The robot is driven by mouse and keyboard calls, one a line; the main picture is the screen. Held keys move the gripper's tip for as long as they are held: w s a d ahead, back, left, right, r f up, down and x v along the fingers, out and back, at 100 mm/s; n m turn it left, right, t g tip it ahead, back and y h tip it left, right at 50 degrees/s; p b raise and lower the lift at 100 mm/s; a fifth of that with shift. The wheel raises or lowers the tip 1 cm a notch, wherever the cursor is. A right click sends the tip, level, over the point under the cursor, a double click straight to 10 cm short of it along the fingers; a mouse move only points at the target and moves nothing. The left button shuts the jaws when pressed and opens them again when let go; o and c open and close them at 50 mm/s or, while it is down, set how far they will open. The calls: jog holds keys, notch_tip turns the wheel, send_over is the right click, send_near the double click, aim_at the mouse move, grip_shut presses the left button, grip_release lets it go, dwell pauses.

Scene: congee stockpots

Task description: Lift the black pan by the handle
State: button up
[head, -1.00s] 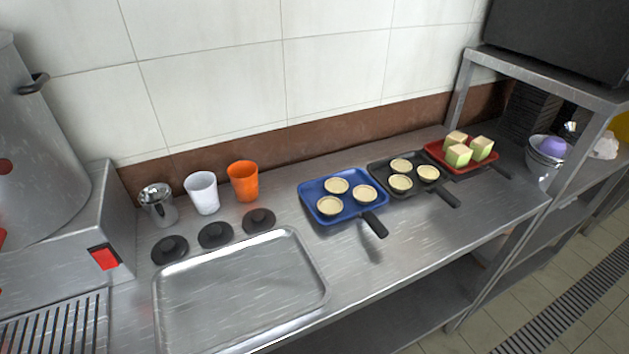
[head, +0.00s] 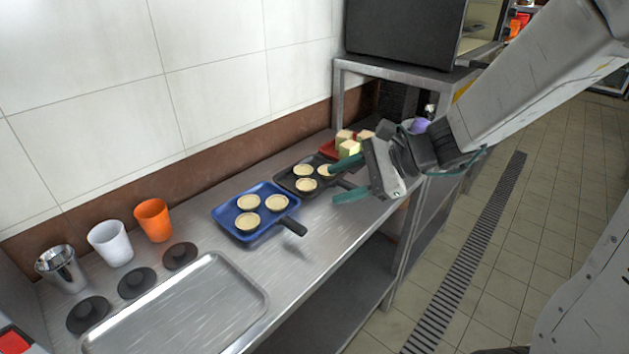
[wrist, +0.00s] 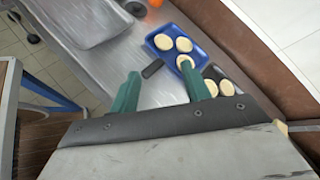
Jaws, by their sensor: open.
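The black pan (head: 284,184) lies on the steel counter with several small round tarts in it, between a blue pan (head: 228,222) and a red pan (head: 328,148). Its dark handle points toward the counter's front edge, partly hidden by my gripper (head: 339,183). My gripper has green fingers, spread open and empty, at the right side of the black pan in the head view. Whether a finger touches the pan or handle is unclear. In the wrist view my gripper (wrist: 160,72) faces the blue pan (wrist: 160,33), and the black pan (wrist: 215,72) is partly hidden behind the right finger.
The blue pan's handle (head: 293,226) sticks out toward the front edge. A steel tray (head: 240,283), an orange cup (head: 153,220) and a white cup (head: 110,243) stand left. A shelf (head: 400,71) rises behind my gripper.

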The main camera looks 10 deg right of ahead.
jog(key=w+d+f+m+t, duration=0.4)
jog(key=w+f+m, duration=0.1)
jog(key=w+m, duration=0.2)
jog(key=m+t+h, duration=0.2)
jog(key=m+h, duration=0.1)
jog(key=m, duration=0.2)
send_near(343, 181)
jog(key=shift+w+a+f, duration=0.1)
jog(key=shift+w+a, duration=0.15)
jog(key=shift+a, duration=0.3)
jog(key=shift+w+a, duration=0.3)
jog(key=shift+a, duration=0.3)
jog(key=shift+w+a+f+m, duration=0.15)
jog(key=shift+w+f+m, duration=0.15)
jog(key=shift+w, duration=0.2)
jog(key=shift+w+a+f+m, duration=0.15)
jog(key=shift+w+f+m, duration=0.05)
jog(key=shift+w+f, duration=0.25)
jog(key=x, duration=0.5)
jog(key=shift+w+f, duration=0.2)
jog(key=shift+w, duration=0.2)
jog(key=shift+t, duration=0.3)
grip_shut()
